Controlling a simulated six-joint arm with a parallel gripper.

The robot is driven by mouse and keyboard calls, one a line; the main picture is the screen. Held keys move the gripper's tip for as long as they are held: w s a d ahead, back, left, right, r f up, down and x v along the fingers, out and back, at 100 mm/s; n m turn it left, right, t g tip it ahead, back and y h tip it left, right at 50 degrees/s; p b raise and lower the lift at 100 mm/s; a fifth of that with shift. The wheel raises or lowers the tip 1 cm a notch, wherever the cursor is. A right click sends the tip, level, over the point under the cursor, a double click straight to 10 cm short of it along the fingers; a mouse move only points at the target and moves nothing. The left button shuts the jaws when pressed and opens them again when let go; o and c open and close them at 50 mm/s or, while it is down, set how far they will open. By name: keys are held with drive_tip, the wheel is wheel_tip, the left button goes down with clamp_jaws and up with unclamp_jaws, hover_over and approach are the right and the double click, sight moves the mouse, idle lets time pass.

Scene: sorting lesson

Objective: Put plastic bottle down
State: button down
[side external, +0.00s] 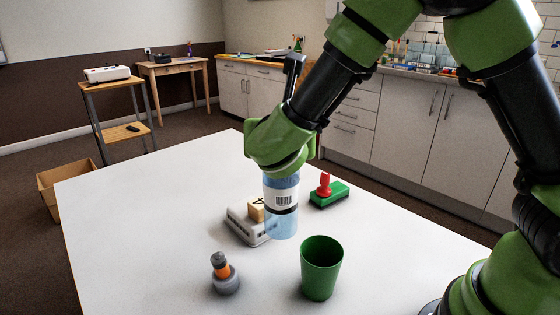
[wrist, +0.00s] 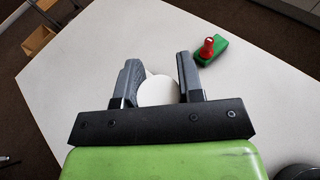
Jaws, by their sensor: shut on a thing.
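The plastic bottle (side external: 281,210) is clear blue with a barcode label and a dark band. It hangs upright below my wrist in the side view, over the white table (side external: 130,205). In the wrist view my gripper (wrist: 160,82) has its two dark fingers on either side of the bottle's round white top (wrist: 158,91), shut on it. I cannot tell for sure whether the bottle's base touches the table.
A white and grey device with a wooden block (side external: 256,208) stands behind the bottle. A green block with a red knob (side external: 326,190) is to the right. A green cup (side external: 321,268) and a grey-orange object (side external: 223,275) stand in front. The table's left side is clear.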

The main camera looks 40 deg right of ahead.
drive_tip(key=shift+r, duration=1.55)
wheel_tip(320, 180, up, 4)
drive_tip(key=shift+r, duration=0.15)
drive_tip(key=s+a+n+t+y, duration=0.15)
drive_tip(key=a+n+y, duration=0.6)
drive_tip(key=a, duration=0.75)
drive_tip(key=a+n+t+y, duration=0.2)
drive_tip(key=a+n+y, duration=0.5)
drive_tip(key=a, duration=0.7)
wheel_tip(320, 180, down, 15)
drive_tip(key=y, duration=0.1)
drive_tip(key=shift+a+m+y, duration=0.35)
drive_tip(key=shift+a+m, duration=0.1)
drive_tip(key=shift+g, duration=0.25)
drive_tip(key=c, duration=0.8)
unclamp_jaws()
drive_tip(key=shift+f, duration=0.2)
drive_tip(key=shift+o, duration=0.2)
